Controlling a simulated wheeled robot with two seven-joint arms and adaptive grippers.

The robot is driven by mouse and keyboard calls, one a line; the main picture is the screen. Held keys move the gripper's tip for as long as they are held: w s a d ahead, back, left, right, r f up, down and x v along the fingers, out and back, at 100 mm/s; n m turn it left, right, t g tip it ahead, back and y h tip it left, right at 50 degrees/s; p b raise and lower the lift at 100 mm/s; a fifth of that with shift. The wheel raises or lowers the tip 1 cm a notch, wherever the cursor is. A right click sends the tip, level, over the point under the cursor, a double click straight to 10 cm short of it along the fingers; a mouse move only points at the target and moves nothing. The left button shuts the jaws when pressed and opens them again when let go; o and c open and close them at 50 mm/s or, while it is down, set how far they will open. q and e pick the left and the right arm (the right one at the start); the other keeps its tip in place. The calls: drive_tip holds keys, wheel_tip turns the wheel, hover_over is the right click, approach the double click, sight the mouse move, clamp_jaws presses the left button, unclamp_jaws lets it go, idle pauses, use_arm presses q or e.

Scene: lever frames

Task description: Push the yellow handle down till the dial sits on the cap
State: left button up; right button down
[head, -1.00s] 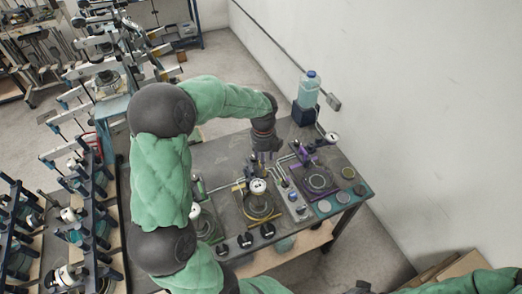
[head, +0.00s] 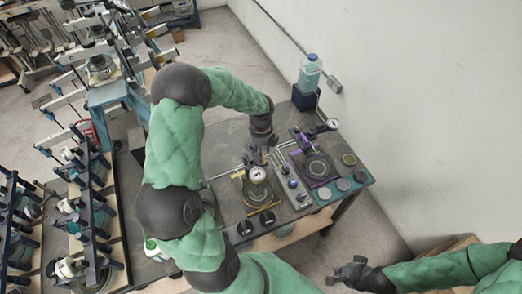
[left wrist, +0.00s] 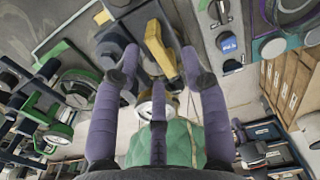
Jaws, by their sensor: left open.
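The yellow lever frame (head: 243,199) stands on the dark table with its white-faced dial (head: 257,174) over its plate. My left gripper (head: 259,155) is just behind the dial, pointing down. In the left wrist view, the purple fingers of the left gripper (left wrist: 158,76) are spread, with the yellow handle (left wrist: 160,48) beyond and between their tips. I cannot tell whether they touch it. The dial (left wrist: 145,109) is partly covered by the middle finger. The cap is not clearly visible. My right gripper (head: 352,274) is low at the right, off the table; its jaws are unclear.
A purple lever frame (head: 318,168) with a raised dial (head: 332,124) stands to the right. A panel with a blue button (head: 292,184) lies between the frames. A bottle (head: 309,72) stands at the back. Dark knobs (head: 245,228) line the front edge.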

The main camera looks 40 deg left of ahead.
sight(252, 152)
use_arm(q)
drive_tip(key=shift+f, duration=0.4)
drive_tip(key=shift+c, duration=0.3)
clamp_jaws()
drive_tip(key=shift+f+b, duration=1.45)
drive_tip(key=shift+f, duration=1.1)
drive_tip(key=shift+s+d+r, duration=0.1)
drive_tip(key=shift+s, duration=0.1)
drive_tip(key=shift+c, duration=0.2)
unclamp_jaws()
drive_tip(key=shift+o, duration=0.5)
drive_tip(key=shift+w, duration=0.2)
